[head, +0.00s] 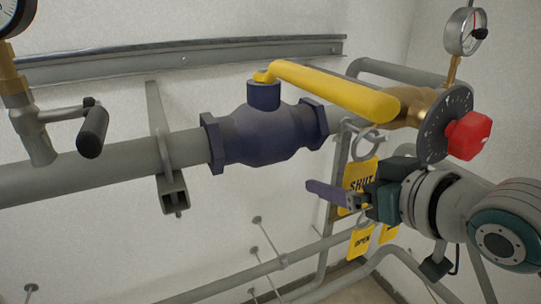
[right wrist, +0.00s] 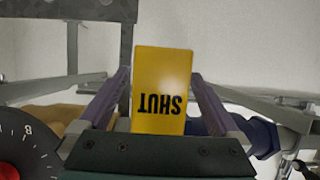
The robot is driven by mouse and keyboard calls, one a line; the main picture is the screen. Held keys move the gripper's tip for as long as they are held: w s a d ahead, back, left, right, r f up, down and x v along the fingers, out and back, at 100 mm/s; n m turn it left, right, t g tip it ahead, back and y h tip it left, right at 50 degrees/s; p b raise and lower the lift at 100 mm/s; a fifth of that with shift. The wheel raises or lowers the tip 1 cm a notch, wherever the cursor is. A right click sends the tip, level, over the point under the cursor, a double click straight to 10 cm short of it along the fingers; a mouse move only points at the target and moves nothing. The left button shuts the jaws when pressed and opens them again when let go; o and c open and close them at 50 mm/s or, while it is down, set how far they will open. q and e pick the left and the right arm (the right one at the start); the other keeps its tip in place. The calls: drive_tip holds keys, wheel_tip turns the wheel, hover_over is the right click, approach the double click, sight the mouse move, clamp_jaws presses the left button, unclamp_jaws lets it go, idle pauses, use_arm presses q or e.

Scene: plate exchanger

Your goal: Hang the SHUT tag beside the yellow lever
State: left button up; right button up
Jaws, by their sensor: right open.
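The yellow lever (head: 335,90) sits on top of a dark blue valve (head: 265,130) and slopes down to the right. The yellow SHUT tag (head: 361,174) is below the lever's right end, with a metal ring (head: 372,138) above it. My right gripper (head: 335,193) is in front of the tag and partly covers its lower part. In the right wrist view, the SHUT tag (right wrist: 162,80) appears upside down between the two spread fingers of my right gripper (right wrist: 160,75), with gaps on both sides. My left gripper is not in view.
A yellow OPEN tag (head: 361,242) and another yellow tag (head: 389,233) hang below my right gripper. A red knob (head: 468,135) with a dark dial (head: 436,125) and a gauge (head: 465,32) are close on the right. Grey pipes (head: 80,172) run along the wall.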

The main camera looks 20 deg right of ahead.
drive_tip(key=shift+s, duration=0.1)
drive_tip(key=a+v, duration=0.1)
drive_tip(key=v, duration=0.9)
drive_tip(key=s+a+f+g+h, duration=0.1)
drive_tip(key=s+a+f+g, duration=0.2)
drive_tip(key=s+f+g, duration=0.3)
drive_tip(key=s+a+f+g, duration=0.3)
drive_tip(key=s, duration=0.5)
wheel_tip(320, 180, up, 24)
drive_tip(key=n+p, duration=0.1)
drive_tip(key=p, duration=2.2)
drive_tip(key=shift+s+f+g, duration=0.25)
drive_tip(key=shift+s+g, duration=0.05)
drive_tip(key=shift+g, duration=0.1)
drive_tip(key=shift+d, duration=0.15)
